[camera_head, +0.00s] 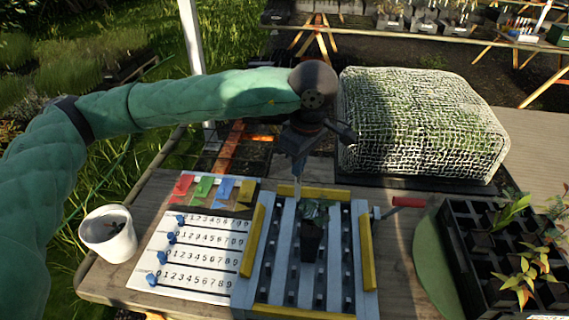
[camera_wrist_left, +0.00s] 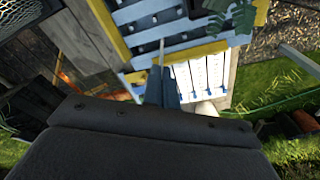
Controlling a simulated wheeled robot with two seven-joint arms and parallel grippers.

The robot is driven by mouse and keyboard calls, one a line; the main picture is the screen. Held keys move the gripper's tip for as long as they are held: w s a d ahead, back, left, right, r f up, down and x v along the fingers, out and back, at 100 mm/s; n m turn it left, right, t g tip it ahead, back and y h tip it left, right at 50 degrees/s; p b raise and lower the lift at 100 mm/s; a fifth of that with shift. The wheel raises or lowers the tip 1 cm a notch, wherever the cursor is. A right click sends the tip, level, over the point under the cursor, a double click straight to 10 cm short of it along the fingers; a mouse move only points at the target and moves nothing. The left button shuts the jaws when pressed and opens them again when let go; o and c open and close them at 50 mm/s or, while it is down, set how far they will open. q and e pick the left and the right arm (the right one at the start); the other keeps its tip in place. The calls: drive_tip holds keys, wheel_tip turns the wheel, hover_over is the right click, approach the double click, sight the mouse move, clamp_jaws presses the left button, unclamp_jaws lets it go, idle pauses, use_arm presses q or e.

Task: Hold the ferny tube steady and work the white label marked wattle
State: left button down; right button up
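The ferny tube (camera_head: 311,242) is a dark pot standing upright in the slatted blue-grey rack (camera_head: 268,290), with ferny leaves (camera_head: 314,211) at its top. The leaves also show at the top of the left wrist view (camera_wrist_left: 236,14). My left gripper (camera_head: 297,172) is above the rack's back edge, behind and slightly left of the ferny tube, apart from it. Its fingers (camera_wrist_left: 163,84) are together on a thin white label (camera_wrist_left: 162,52), seen nearly edge-on and pointing down in the head view (camera_head: 297,188). I cannot read any writing on it. My right gripper is out of view.
A number board (camera_head: 205,240) with blue sliders and coloured cards lies left of the rack. A white pot (camera_head: 108,234) stands farther left. A red-handled crank (camera_head: 405,202) sticks out right of the rack. A black seedling tray (camera_head: 480,270) is at right; a mesh-covered block (camera_head: 420,125) is behind.

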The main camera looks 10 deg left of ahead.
use_arm(q)
drive_tip(key=s+d+r+n, duration=0.4)
drive_tip(key=s+n, duration=0.2)
drive_tip(key=shift+r+g, duration=0.2)
drive_tip(key=shift+g, duration=0.2)
